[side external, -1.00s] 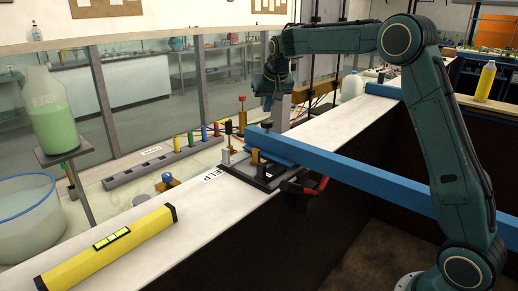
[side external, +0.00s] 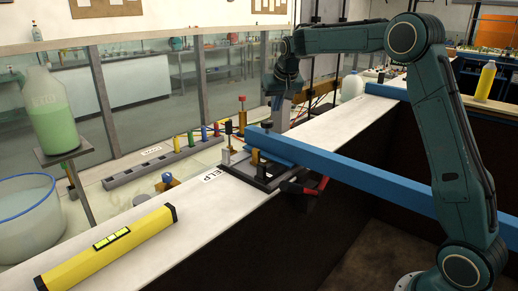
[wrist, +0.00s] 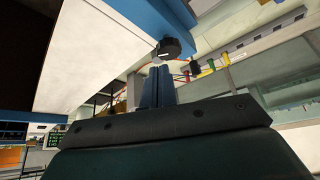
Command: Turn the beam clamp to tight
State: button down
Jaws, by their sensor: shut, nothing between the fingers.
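A dark round knob (side external: 267,126) stands above the near end of the blue beam (side external: 340,172), at the clamp plate (side external: 240,168). In the wrist view the black knob (wrist: 168,48) shows a pale mark on its face, beside the blue beam. My gripper (side external: 276,104) hangs close above the knob in the side view. In the wrist view its two fingers (wrist: 159,70) are together, pointing at the knob with nothing between them. I cannot tell whether the fingertips touch the knob.
A yellow level (side external: 108,247) lies on the white ledge. A bottle of green liquid (side external: 55,115) stands at left, above a blue-rimmed tub (side external: 25,215). Red-handled pliers (side external: 305,187) hang at the ledge's front edge.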

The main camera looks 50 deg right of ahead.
jog(key=shift+f, duration=2.95)
jog(key=shift+w, duration=0.25)
jog(key=shift+w+a, duration=0.25)
jog(key=shift+a, duration=0.45)
jog(key=shift+w+a, duration=0.4)
jog(key=shift+s+a, duration=0.25)
jog(key=shift+a, duration=0.05)
jog(key=shift+r, duration=0.15)
notch_tip(320, 180, up, 6)
jog(key=shift+f, duration=0.1)
dwell(0.5)
